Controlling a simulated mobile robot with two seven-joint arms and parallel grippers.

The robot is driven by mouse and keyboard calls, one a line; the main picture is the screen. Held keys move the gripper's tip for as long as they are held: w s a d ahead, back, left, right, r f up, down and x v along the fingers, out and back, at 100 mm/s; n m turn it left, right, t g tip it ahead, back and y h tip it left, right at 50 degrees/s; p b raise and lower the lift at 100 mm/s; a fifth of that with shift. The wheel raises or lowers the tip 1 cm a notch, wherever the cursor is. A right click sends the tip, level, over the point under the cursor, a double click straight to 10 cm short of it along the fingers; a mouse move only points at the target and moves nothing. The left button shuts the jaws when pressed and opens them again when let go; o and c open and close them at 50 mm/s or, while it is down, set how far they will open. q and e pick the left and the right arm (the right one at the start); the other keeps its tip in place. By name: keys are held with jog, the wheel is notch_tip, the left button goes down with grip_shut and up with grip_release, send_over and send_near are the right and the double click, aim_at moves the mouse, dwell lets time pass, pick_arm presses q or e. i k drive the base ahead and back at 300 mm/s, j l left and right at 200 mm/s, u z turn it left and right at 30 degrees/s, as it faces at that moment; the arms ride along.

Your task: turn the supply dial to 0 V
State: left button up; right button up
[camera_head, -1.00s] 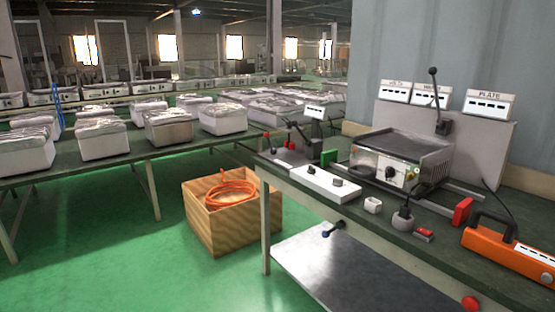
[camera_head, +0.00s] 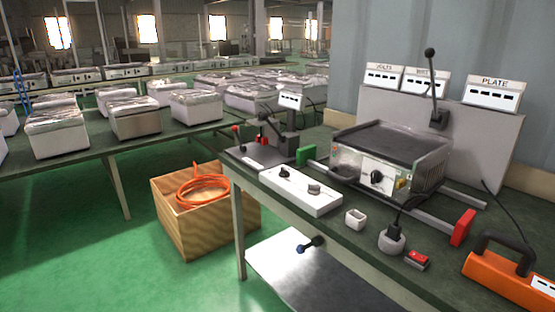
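A long white control box (camera_head: 297,199) lies on the dark green workbench (camera_head: 352,250), in the middle of the head view. It carries a small black knob (camera_head: 284,172) and a greyish knob (camera_head: 314,189). I cannot tell which is the supply dial, and no marking is readable. A larger black dial (camera_head: 377,177) sits on the white front of the flat-topped heating unit (camera_head: 392,140) behind the box. The three displays, with one labelled PLATE (camera_head: 492,92), show no legible values. Neither of my grippers is in view.
A white cup (camera_head: 355,219), a grey socket with a plug (camera_head: 391,241), a red switch (camera_head: 417,258) and an orange handled device (camera_head: 510,275) line the bench's front. A tall lever (camera_head: 432,85) rises behind the heater. A wooden crate (camera_head: 196,225) stands on the floor left.

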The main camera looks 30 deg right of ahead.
aim_at(283, 173)
jog(key=i+l, duration=0.15)
jog(key=l, duration=0.2)
jog(key=i+l, duration=0.35)
jog(key=l, duration=0.3)
jog(key=i+l, duration=0.2)
jog(key=l+u, duration=0.05)
jog(key=l, duration=0.05)
